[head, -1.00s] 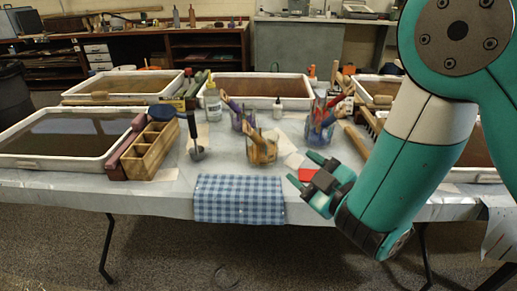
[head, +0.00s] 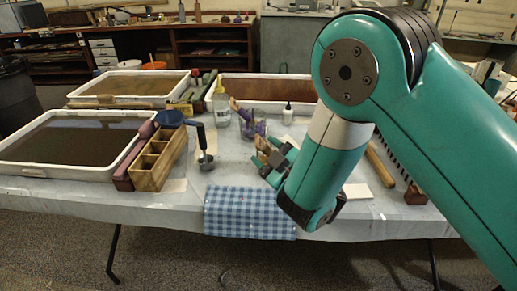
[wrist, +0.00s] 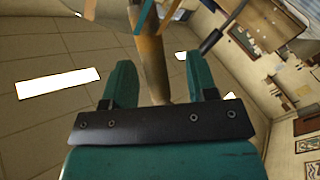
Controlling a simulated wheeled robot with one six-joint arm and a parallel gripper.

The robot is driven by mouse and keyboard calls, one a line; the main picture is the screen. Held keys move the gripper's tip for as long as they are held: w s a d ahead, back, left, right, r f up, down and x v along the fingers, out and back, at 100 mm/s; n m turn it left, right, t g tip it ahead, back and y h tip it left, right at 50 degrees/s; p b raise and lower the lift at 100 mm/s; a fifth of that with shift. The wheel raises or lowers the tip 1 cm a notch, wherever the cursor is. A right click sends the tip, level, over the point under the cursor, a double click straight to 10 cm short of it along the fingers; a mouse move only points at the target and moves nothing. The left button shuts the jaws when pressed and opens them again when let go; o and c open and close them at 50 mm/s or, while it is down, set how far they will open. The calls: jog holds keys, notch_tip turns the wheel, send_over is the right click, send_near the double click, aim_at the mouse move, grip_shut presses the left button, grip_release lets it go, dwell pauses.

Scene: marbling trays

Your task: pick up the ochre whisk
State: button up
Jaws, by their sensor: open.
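In the wrist view an ochre-brown, stick-like piece (wrist: 151,62), which looks like the ochre whisk, stands between the two teal fingers of my gripper (wrist: 159,70). The fingers are apart, with space on either side of it. Its upper end runs out of the picture, so its whole shape is hidden. In the head view my gripper (head: 277,164) is at the cup of ochre tools (head: 263,147) near the table's front. My arm hides most of that cup, and I cannot make out the whisk there.
A blue checked cloth (head: 249,213) hangs over the table's front edge. A wooden divided box (head: 158,160) and a dark-handled ladle (head: 203,148) stand to the left. A cup of purple tools (head: 250,122) and a white bottle (head: 220,104) are behind. White-rimmed trays (head: 120,150) fill the left.

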jog(key=shift+w+a+r, duration=0.1)
jog(key=shift+w+r, duration=0.05)
jog(key=shift+w, duration=0.7)
jog(key=shift+a, duration=0.1)
jog(key=shift+c, duration=0.7)
jog(key=shift+s+a, duration=0.1)
grip_shut()
